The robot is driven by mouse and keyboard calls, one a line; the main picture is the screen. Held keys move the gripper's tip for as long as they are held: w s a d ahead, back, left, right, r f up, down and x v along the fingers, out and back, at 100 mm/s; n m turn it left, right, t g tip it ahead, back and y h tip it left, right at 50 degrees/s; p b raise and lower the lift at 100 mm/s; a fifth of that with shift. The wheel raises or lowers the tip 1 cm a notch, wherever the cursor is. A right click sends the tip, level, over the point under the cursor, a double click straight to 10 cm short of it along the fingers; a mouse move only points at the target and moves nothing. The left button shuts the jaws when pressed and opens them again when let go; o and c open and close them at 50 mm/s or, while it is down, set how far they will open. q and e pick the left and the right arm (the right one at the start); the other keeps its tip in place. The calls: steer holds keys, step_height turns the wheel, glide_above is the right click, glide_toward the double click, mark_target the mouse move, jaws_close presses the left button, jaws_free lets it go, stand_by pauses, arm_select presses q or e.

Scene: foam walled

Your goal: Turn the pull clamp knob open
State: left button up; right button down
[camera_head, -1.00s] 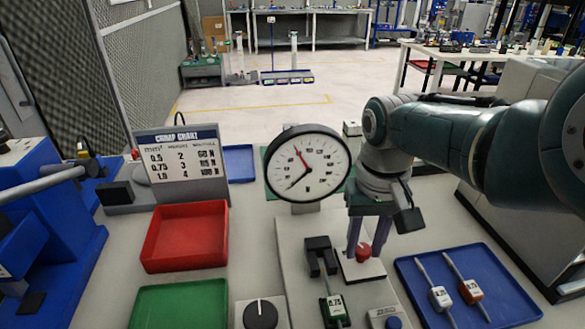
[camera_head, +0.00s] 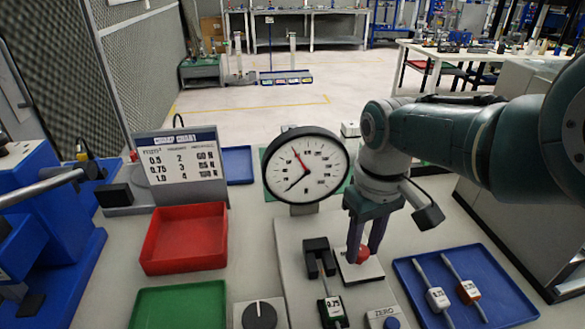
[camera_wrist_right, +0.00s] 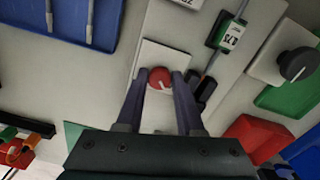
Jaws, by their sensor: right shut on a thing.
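The red round knob (camera_head: 362,255), which I take as the pull clamp knob, sits on a white square plate (camera_head: 348,271) on the grey fixture. In the right wrist view the knob (camera_wrist_right: 159,78) shows a pale pointer mark on its face. My right gripper (camera_head: 364,250) points down, with one finger on each side of the knob, shut on it. In the wrist view both fingertips (camera_wrist_right: 159,76) flank the knob's rim. A black clamp block (camera_head: 318,258) stands left of the knob, with a 0.75 tagged piece (camera_head: 333,308) in front. My left gripper is not in view.
A round dial gauge (camera_head: 306,165) stands behind the knob. A blue tray (camera_head: 468,310) with two tagged pieces lies right. A black dial (camera_head: 260,315) and a ZERO button box (camera_head: 387,318) are in front. Red (camera_head: 185,265) and green (camera_head: 150,292) trays lie left.

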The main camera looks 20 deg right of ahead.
mark_target(362, 250)
steer(key=c, duration=0.5)
jaws_free()
steer(key=shift+c, duration=0.2)
step_height(362, 250, up, 10)
steer(key=p, duration=0.6)
steer(key=shift+p, duration=0.35)
steer(key=shift+s+f, duration=0.1)
